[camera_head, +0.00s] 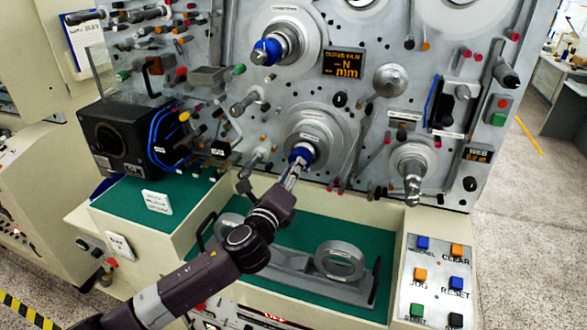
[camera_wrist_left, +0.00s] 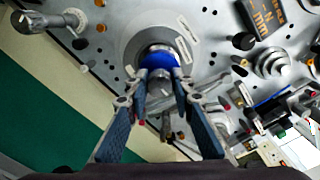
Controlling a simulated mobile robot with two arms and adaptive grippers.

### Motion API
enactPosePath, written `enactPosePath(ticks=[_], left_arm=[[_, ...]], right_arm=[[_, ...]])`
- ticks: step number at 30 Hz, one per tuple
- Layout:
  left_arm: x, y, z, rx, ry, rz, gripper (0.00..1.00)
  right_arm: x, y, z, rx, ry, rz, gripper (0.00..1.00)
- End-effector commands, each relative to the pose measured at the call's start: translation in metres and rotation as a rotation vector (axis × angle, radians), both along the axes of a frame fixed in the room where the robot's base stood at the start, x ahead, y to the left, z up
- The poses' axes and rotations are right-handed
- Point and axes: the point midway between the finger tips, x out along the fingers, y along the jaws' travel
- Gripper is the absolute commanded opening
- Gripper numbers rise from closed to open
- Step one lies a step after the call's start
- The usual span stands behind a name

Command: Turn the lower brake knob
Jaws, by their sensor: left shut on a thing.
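The lower brake knob (camera_head: 301,152) is a blue collar on the lower spindle of the grey machine panel. It also shows in the left wrist view (camera_wrist_left: 159,59), at the centre of a round metal flange (camera_wrist_left: 150,38). My left gripper (camera_head: 295,168) reaches up to this knob from below. In the left wrist view its two fingers (camera_wrist_left: 160,80) close in on either side of the blue knob and are shut on it. The fingertips partly hide the knob's sides. My right gripper is in neither view.
A second blue knob (camera_head: 265,52) sits on the upper spindle. A black box (camera_head: 118,140) juts out at left. A grey bracket with rings (camera_head: 340,262) lies on the green shelf (camera_head: 298,226) below. A button panel (camera_head: 436,280) stands at lower right. Several small pegs stick out of the panel.

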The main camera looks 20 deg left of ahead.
Motion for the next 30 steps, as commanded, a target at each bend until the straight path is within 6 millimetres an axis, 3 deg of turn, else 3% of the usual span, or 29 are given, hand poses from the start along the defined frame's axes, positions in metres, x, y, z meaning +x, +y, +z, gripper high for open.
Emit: enactPosePath(ticks=[11, 12, 17, 26, 30], left_arm=[[0.000, 0.000, 0.000, 0.004, 0.001, 0.001, 0.00], [0.000, 0.000, 0.000, 0.004, 0.001, 0.001, 0.24], [0.000, 0.000, 0.000, 0.003, 0.001, 0.001, 0.40], [-0.001, 0.000, 0.000, 0.003, 0.001, 0.001, 0.40], [-0.012, 0.001, -0.001, 0.003, 0.001, 0.000, 0.40]], right_arm=[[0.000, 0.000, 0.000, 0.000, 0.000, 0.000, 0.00], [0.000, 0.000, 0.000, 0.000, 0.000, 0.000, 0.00], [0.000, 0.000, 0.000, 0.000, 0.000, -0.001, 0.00], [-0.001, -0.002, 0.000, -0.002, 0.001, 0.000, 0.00], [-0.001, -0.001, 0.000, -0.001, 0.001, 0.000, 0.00]])
